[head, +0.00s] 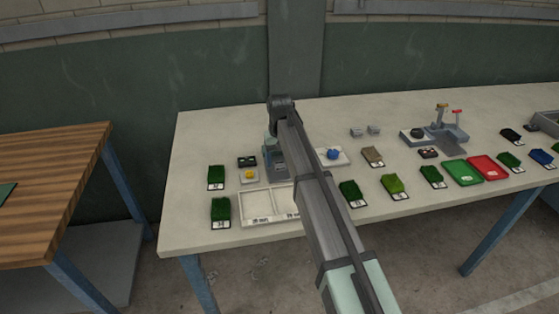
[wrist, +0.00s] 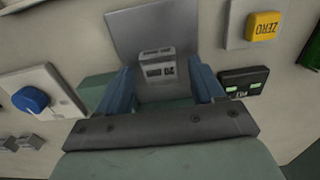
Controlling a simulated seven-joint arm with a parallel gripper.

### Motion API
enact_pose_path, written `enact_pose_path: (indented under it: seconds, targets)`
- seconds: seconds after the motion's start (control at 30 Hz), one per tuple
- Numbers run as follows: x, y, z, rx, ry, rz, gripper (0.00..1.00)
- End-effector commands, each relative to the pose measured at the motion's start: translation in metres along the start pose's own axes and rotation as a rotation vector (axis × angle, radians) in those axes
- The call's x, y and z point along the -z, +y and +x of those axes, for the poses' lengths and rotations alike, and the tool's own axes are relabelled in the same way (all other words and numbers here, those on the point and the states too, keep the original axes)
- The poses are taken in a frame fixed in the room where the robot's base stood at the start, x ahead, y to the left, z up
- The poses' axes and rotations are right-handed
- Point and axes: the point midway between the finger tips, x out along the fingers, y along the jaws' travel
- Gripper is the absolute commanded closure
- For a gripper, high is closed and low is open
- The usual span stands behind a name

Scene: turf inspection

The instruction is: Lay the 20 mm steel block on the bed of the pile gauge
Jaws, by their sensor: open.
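In the wrist view, my gripper (wrist: 162,75) is open, with a blue finger on each side of a small light grey block (wrist: 158,53) with dark marks. I cannot read a size on it. The block rests on or just over a flat grey plate (wrist: 128,28), which looks like the bed of the pile gauge. Whether the fingers touch the block is unclear. In the head view, my gripper (head: 274,150) is low over the grey gauge (head: 281,174), and the arm partly hides it. The block is not clear there.
A yellow ZERO button (wrist: 264,27) and a dark display (wrist: 243,82) sit beside the plate. A blue knob (head: 333,154) stands on a white base at right. Two grey blocks (head: 365,131) lie farther back. A white divided tray (head: 256,207) is in front, among green turf samples (head: 216,176).

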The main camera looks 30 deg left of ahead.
Motion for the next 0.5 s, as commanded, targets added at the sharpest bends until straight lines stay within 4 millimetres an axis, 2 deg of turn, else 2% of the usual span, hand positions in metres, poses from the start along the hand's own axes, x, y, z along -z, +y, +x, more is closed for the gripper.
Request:
enact_pose_path:
  seconds: [0.5]
  targets:
    - [0.001, 0.0, -0.089, 0.0, 0.002, 0.0, 0.32]
